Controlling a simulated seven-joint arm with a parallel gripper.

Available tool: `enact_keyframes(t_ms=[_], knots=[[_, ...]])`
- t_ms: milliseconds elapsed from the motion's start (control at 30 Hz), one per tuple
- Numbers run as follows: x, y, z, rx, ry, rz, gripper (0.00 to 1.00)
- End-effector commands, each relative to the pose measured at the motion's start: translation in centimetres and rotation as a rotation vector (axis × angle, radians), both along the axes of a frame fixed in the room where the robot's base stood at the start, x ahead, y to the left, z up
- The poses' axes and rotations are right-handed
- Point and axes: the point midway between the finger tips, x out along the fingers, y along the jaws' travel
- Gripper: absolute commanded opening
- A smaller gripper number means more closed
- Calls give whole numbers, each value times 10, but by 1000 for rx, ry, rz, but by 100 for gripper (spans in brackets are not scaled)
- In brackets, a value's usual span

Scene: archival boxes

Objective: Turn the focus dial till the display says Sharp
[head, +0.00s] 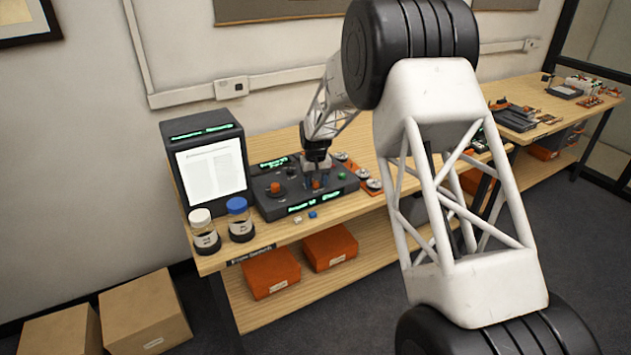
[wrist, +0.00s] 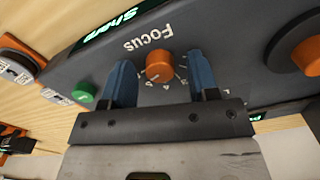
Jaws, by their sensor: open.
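The orange focus dial (wrist: 160,67) sits on a dark control panel (wrist: 225,45), with the word Focus and a ring of marks beside it. My gripper (wrist: 159,75) is open, with one blue finger on each side of the dial; gaps show between the fingers and the dial. A small display (wrist: 112,24) by the dial shows green text, upside down and cut by the frame edge, that looks like Sharp. In the head view my gripper (head: 316,180) points down over the panel, with the orange dial (head: 316,184) partly hidden between its fingers.
A second orange knob (head: 276,187) is left on the panel, a green button (head: 342,176) right. A monitor (head: 210,168) stands at the left. White-capped (head: 202,232) and blue-capped (head: 240,220) jars stand at the bench's front. Discs on an orange base (head: 370,182) lie right.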

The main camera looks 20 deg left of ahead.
Motion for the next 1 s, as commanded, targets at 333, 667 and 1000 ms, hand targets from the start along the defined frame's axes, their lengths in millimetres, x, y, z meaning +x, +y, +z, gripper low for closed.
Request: enact_keyframes(t_ms=[333, 667, 1000], knots=[[0, 0, 25, 1, -2, 0, 55], [0, 0, 65, 0, -1, 0, 55], [0, 0, 78, 0, -1, 0, 55]])
